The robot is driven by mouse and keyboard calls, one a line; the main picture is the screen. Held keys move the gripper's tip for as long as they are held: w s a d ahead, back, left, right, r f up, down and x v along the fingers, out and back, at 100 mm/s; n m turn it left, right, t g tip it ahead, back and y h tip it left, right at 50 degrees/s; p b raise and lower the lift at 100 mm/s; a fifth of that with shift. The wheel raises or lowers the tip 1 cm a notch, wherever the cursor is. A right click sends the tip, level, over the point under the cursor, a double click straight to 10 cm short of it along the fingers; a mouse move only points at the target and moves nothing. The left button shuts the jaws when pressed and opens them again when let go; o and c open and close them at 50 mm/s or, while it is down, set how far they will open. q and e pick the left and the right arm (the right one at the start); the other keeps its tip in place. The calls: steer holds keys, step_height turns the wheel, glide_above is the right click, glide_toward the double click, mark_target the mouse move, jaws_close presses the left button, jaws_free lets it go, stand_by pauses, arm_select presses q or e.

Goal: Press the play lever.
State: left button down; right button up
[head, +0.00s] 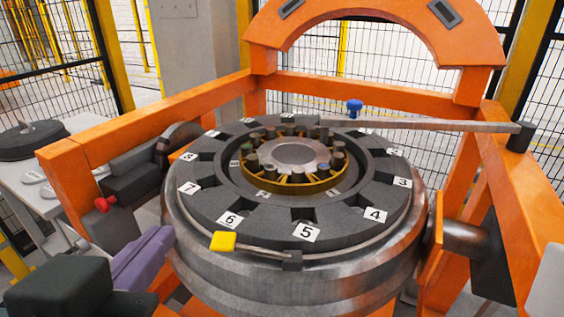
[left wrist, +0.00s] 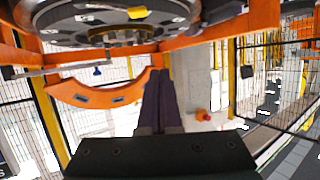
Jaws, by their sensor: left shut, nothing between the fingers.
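A thin lever with a yellow tab (head: 222,241) runs along the front rim of the round wheelset, from below label 6 to a dark block under label 5. No written name shows on it, but it looks like the play lever. The yellow tab also shows at the top of the left wrist view (left wrist: 137,13). My left gripper (head: 163,238), with purple fingers, is left of the tab, with a gap between them. Its fingers are together and empty, and they show in the left wrist view (left wrist: 158,75). My right gripper is in neither view.
The wheelset's dark numbered ring (head: 270,228) sits inside an orange gantry frame (head: 145,118). A blue knob (head: 354,106) stands at the back by a long grey bar (head: 430,126). A red knob (head: 105,204) is at the left. Wire fencing stands behind.

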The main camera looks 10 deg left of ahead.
arm_select(q)
steer(key=f+b, duration=0.1)
steer(key=d+f+t, duration=0.1)
steer(key=d+f+h+b, duration=0.1)
steer(key=shift+s+d+m+b, duration=0.2)
steer(key=shift+s+m+b, duration=0.1)
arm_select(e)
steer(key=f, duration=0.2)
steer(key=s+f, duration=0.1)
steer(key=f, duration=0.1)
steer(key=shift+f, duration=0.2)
arm_select(q)
steer(key=shift+w, duration=0.1)
steer(key=p, duration=0.2)
glide_above(217, 243)
steer(key=s, duration=0.2)
step_height(217, 243, down, 2)
steer(key=f, duration=0.2)
steer(key=d+f+b, duration=0.1)
steer(key=shift+w+f, duration=0.1)
steer(key=shift+f, duration=0.3)
steer(key=shift+f+b, duration=0.3)
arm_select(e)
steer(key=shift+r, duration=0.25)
